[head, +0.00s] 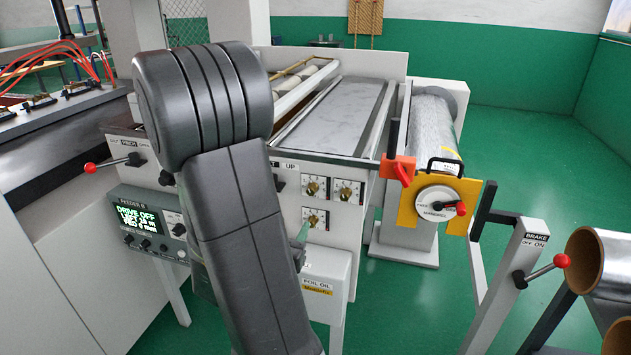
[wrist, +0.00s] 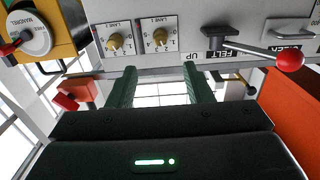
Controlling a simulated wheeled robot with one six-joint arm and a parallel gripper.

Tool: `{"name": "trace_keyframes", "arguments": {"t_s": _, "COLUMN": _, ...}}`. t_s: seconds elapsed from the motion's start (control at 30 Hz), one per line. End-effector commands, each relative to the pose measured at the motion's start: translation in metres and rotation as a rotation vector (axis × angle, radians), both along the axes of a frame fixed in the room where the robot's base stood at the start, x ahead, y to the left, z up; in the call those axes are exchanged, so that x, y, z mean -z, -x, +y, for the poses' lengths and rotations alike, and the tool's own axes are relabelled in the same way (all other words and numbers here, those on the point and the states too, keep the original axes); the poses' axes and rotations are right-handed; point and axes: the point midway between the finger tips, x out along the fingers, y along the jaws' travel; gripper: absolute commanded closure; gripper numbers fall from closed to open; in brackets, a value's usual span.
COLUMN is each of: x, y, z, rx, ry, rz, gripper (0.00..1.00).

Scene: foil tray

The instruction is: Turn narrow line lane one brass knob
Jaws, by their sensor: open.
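In the head view, the feeder's white front panel has two brass knobs side by side, the left one (head: 314,187) and the right one (head: 346,194). A third brass knob (head: 315,219) sits below the left one. In the wrist view, which is upside down, two brass knobs show on white dial plates: one (wrist: 163,37) nearer the FELT lever, its label seeming to read LANE 1, and one (wrist: 116,43) to its left, seemingly LANE 2. My gripper (wrist: 160,82) is open and empty, its fingers apart from both knobs. The third knob is not seen in the wrist view.
A red-ended FELT lever (wrist: 288,57) sticks out beside the knobs. The yellow mandrel plate (head: 408,203) and an orange block (head: 400,167) stand to the right. A white foil oil box (head: 325,277) is below the panel. My arm covers part of the panel's left side.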

Motion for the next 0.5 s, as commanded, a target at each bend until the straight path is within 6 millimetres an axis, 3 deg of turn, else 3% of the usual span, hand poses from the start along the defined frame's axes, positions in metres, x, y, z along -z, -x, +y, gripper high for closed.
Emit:
{"name": "trace_keyframes", "arguments": {"t_s": 0.27, "x": -0.002, "y": -0.02, "z": -0.008, "rx": 0.013, "ry": 0.006, "rz": -0.008, "gripper": 0.54}}
{"name": "trace_keyframes", "arguments": {"t_s": 0.5, "x": -0.002, "y": -0.063, "z": -0.022, "rx": 0.013, "ry": 0.005, "rz": -0.008, "gripper": 0.54}}
